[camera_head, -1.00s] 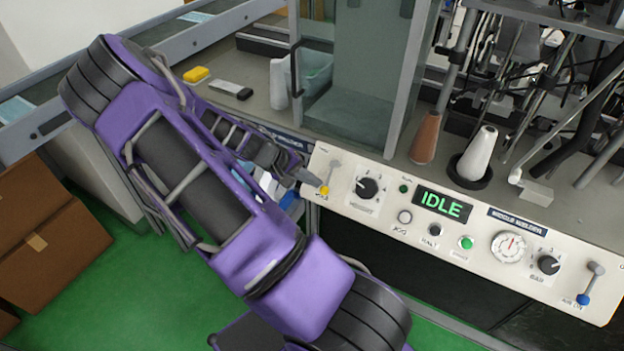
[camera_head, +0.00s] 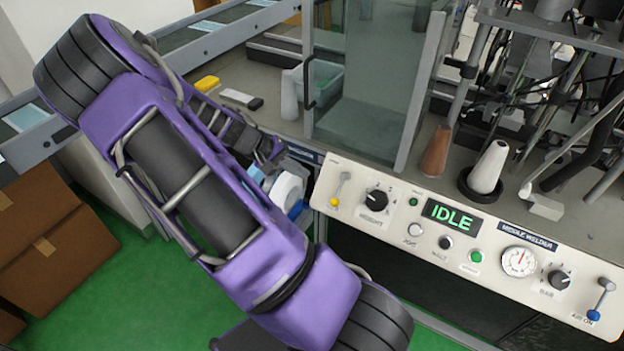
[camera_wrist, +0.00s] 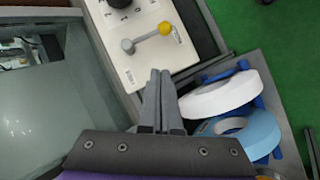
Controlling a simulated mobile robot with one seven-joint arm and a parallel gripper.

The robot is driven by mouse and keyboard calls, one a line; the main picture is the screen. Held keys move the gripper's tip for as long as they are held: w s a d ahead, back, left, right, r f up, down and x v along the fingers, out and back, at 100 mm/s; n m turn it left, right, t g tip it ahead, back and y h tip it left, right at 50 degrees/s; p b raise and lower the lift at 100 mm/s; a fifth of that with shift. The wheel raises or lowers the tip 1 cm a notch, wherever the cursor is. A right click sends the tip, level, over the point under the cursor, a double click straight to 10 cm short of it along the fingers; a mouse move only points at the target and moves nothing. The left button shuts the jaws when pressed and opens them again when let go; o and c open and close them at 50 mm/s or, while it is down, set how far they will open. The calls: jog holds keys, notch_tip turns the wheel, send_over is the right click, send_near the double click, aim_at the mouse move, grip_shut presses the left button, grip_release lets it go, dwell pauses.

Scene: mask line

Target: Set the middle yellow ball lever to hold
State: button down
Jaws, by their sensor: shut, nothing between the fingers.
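The yellow ball lever (camera_head: 335,202) is at the left end of the cream control panel (camera_head: 440,235). Its arm hangs from a grey pivot, with the ball at the lower end, tilted slightly left. In the wrist view the yellow ball (camera_wrist: 165,28) and its grey pivot (camera_wrist: 127,46) lie beyond my fingertips. The lettering around the lever is too small to read. My gripper (camera_head: 278,158) is shut and empty, left of the panel and apart from the lever. In the wrist view my gripper (camera_wrist: 160,74) points towards the panel edge.
A black knob (camera_head: 376,201) sits right of the lever. The panel's display (camera_head: 452,214) reads IDLE. A blue-tipped lever (camera_head: 594,314) is at the far right. White (camera_wrist: 222,95) and blue (camera_wrist: 252,130) rolls lie beside my fingers. A glass guard (camera_head: 375,85) stands behind the panel.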

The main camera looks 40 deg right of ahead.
jog(key=v, duration=0.4)
dwell(0.4)
